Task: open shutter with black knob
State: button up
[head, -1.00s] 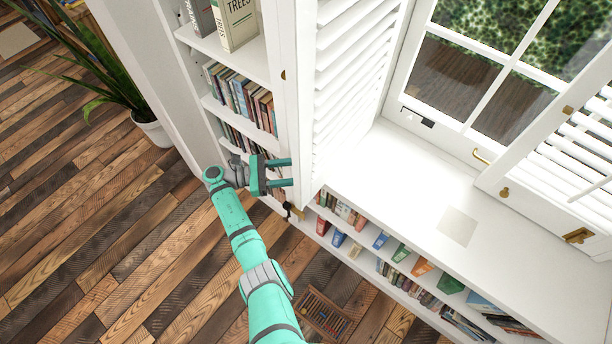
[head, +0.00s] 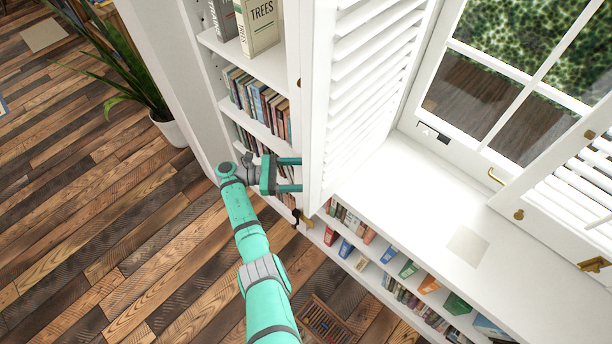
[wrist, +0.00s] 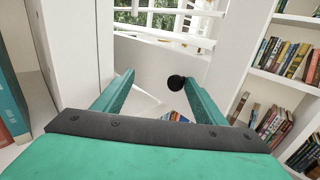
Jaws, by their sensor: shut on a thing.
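The white louvred shutter (head: 370,75) stands swung out from the window, its near edge facing my arm. My gripper (head: 298,174) is at this near edge, its two teal fingers reaching the white frame. It is shut on the shutter, though the exact contact is hard to see. In the wrist view my gripper (wrist: 158,82) has its fingers apart, and a round black knob (wrist: 176,82) shows between them, close to the right fingertip. In the head view a small dark piece beside a brass fitting sits below the fingers.
A bookcase (head: 262,68) stands left of the shutter. A white sill (head: 400,185) over low bookshelves runs to the right. A second shutter (head: 560,185) with brass fittings is at the right. A potted plant (head: 172,132) stands on the plank floor, which is open at left.

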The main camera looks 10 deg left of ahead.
jog(key=shift+w+a+r, duration=0.15)
jog(key=shift+w+r, duration=0.15)
jog(key=shift+c, duration=0.8)
jog(key=shift+a, duration=0.25)
jog(key=s+a, duration=0.1)
jog(key=a, duration=0.2)
jog(key=s+a, duration=0.1)
jog(key=a, duration=0.2)
jog(key=s+a, duration=0.1)
jog(key=a, duration=0.3)
jog(key=shift+f, duration=0.3)
